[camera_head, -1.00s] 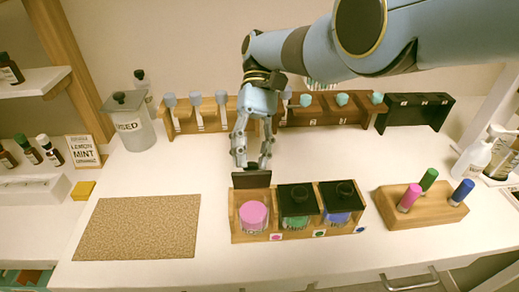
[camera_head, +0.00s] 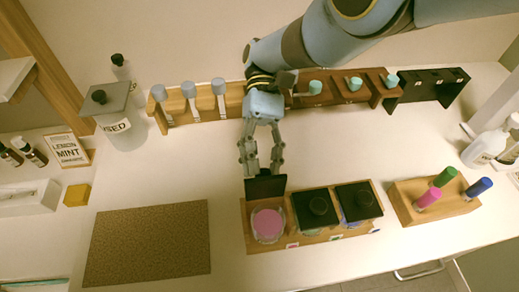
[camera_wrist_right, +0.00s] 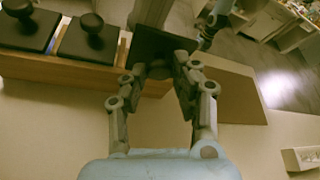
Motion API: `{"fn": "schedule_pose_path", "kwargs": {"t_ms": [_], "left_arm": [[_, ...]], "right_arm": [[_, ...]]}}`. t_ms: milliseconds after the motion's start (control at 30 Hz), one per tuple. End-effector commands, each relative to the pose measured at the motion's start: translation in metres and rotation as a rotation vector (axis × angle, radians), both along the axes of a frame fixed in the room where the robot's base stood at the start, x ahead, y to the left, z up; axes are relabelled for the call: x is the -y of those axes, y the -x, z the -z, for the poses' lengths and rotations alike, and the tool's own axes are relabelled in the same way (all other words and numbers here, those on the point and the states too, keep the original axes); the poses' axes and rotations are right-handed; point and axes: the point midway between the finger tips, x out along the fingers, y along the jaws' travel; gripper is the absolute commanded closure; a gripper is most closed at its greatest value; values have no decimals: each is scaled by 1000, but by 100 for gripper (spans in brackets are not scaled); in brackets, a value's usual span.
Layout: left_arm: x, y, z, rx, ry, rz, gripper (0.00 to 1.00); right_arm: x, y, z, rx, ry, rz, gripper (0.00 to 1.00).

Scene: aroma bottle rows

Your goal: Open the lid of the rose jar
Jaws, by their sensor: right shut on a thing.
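The rose jar (camera_head: 267,224) is the one with pink contents, at the left end of the wooden jar rack (camera_head: 295,240). Its mouth is uncovered. Its dark square lid (camera_head: 265,187) stands roughly upright at the jar's back edge; it also shows in the right wrist view (camera_wrist_right: 160,46). My right gripper (camera_head: 264,172) is behind the lid, fingers pointing down, shut on it; the fingers hide the exact contact at the knob. In the right wrist view the gripper's fingertips (camera_wrist_right: 158,68) are at the lid's back face. My left gripper is not seen.
Two jars with black lids, a green one (camera_head: 317,208) and a blue one (camera_head: 358,202), stand close on the right. A brown mat (camera_head: 148,243) lies to the left. A wooden block (camera_head: 435,205) holds coloured sticks. Bottle racks (camera_head: 330,98) line the back.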

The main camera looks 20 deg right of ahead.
Motion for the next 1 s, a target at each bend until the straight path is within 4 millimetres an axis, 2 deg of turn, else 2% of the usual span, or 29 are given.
{"fn": "schedule_pose_path", "kwargs": {"t_ms": [233, 267, 433, 1000], "left_arm": [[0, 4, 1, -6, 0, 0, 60], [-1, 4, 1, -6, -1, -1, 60], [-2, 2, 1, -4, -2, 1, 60], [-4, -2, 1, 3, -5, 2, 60]], "right_arm": [[-1, 3, 5, 0, 3, 1, 100], [-1, 3, 5, 0, 3, 1, 71], [0, 2, 3, 1, 3, 1, 49], [0, -3, 1, 11, 4, 0, 49]]}}
